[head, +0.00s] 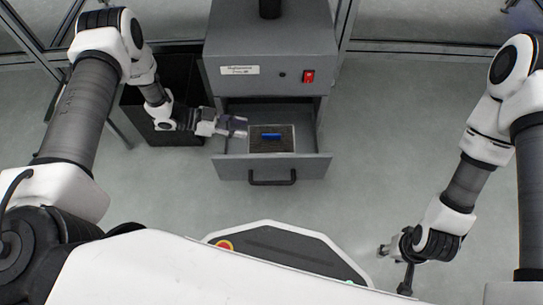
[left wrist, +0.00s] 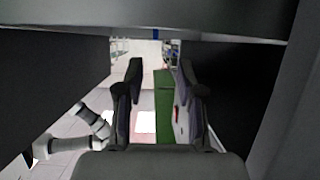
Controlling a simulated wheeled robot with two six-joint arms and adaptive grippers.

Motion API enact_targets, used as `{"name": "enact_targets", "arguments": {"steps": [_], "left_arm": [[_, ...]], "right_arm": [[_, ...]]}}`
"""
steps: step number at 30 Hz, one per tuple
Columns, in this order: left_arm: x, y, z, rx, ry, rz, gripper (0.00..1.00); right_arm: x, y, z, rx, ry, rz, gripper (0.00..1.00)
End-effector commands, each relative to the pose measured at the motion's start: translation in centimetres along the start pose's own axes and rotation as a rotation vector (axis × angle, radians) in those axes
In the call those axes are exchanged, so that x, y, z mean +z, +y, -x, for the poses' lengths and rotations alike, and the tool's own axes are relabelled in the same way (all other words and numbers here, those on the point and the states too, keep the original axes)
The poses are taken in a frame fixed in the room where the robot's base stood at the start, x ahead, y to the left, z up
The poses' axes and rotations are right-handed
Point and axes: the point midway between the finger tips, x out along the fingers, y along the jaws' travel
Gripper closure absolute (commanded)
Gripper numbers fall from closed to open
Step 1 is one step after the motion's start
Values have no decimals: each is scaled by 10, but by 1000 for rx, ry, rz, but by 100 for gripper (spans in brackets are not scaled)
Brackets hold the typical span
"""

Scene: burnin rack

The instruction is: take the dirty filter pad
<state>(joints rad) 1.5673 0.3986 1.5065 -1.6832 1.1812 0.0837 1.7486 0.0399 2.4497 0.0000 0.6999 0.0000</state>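A dark square filter pad (head: 285,145) with a pale rim and a blue strip (head: 271,136) across it lies in the open drawer (head: 232,168) of the grey cabinet. Its dirt cannot be judged at this size. My left gripper (head: 242,127) is at the left part of the drawer, just left of the pad and apart from it. In the left wrist view the two fingers of my left gripper (left wrist: 160,85) are spread with nothing between them. My right gripper (head: 383,250) hangs low at the right, far from the drawer; its fingers are too small to read.
The grey cabinet (head: 270,55) stands above the drawer, with a red switch (head: 308,77) and a label on its front. The drawer has a black handle (head: 272,182). A black bin (head: 190,75) stands left of the cabinet. The floor right of the drawer is clear.

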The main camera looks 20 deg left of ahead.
Motion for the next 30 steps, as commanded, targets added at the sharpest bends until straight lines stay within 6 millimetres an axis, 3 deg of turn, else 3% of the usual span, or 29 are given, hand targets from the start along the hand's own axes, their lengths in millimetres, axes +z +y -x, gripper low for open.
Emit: {"name": "enact_targets", "arguments": {"steps": [2,8,16,23,24,27,30], "left_arm": [[13,-1,-3,23,4,-27,62],[11,2,-28,33,6,-32,62],[10,6,-73,32,5,-33,62],[6,6,-76,29,4,-30,62],[6,6,-76,29,4,-30,66],[6,6,-76,29,4,-30,100],[6,6,-76,29,4,-30,100]], "right_arm": [[-1,0,-14,0,1,0,60],[-1,0,-24,0,3,-2,60],[-3,1,-54,1,7,-9,60],[-3,1,-53,1,8,-9,60],[-3,1,-53,1,8,-9,60],[-3,1,-53,1,8,-9,60],[-3,1,-53,1,8,-9,60]]}}
